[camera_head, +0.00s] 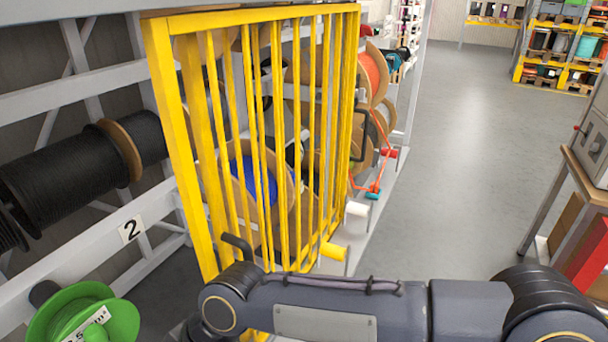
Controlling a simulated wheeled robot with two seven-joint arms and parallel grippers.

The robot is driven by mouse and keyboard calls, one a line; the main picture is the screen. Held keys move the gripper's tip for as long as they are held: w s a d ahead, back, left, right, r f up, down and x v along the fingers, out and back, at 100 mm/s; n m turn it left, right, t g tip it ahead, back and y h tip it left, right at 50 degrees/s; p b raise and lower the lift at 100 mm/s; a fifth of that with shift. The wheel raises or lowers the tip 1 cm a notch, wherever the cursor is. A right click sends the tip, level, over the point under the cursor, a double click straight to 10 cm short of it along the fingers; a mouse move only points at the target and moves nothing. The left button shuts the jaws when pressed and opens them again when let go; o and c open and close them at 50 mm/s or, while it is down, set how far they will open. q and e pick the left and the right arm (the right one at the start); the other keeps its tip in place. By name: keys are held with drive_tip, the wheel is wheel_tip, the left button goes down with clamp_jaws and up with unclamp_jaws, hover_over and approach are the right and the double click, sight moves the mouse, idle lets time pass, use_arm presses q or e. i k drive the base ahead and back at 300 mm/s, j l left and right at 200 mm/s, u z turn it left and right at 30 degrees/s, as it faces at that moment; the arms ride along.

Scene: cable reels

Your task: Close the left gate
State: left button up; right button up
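A yellow barred gate (248,20) stands upright in front of the reel rack, left of the middle of the head view. Reels show through its bars. One of my arms, coming in from the right, crosses the bottom of the view and hides the gate's lower end. Neither gripper's fingers can be seen.
Black cable reels (65,178) and a green reel (82,318) are on the rack at the left, near a "2" label (131,229). Orange (374,75) and blue (250,180) reels sit behind and beyond the gate. The grey floor (450,170) is clear; a bench (570,165) stands right.

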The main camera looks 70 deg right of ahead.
sight(156, 32)
drive_tip(key=z, duration=2.5)
